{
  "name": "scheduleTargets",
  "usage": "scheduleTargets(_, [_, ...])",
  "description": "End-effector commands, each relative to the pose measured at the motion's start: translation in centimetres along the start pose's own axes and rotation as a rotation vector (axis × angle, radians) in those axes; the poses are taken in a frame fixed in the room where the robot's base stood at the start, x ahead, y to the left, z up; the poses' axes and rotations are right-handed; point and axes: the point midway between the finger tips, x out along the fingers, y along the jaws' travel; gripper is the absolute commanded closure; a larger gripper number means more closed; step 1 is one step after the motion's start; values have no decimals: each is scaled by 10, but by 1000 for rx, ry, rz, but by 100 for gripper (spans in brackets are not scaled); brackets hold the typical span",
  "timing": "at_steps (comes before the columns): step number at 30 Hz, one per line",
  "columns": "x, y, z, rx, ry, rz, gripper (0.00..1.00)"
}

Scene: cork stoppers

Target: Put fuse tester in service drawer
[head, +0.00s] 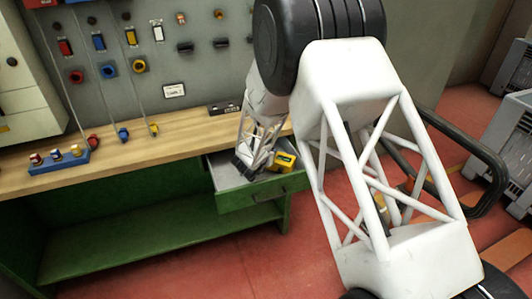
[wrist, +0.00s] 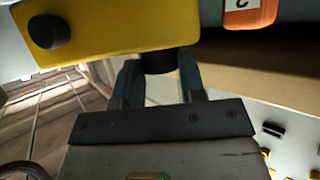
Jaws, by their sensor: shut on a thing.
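The yellow fuse tester (head: 284,161) shows just right of my gripper (head: 245,168) in the head view, over the open service drawer (head: 226,178). In the wrist view the tester (wrist: 110,30) is a yellow body with a black knob, at the top left. My gripper (wrist: 160,82) is shut on a dark part at its lower edge. The drawer is pulled out of the green bench and has pale inner walls. I cannot tell whether the tester touches the drawer floor.
The wooden bench top (head: 120,145) runs behind the drawer. A blue block with several knobs (head: 58,160) stands on it at the left. A dark strip (head: 225,108) lies near the wall panel. An orange piece with a white label (wrist: 248,14) shows in the wrist view.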

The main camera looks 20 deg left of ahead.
Motion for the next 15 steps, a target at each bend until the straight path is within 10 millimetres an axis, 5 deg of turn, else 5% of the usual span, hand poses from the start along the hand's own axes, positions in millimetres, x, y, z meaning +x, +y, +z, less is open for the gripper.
scheduleTargets(15, [18, -15, 4, 1, 1, 0, 100])
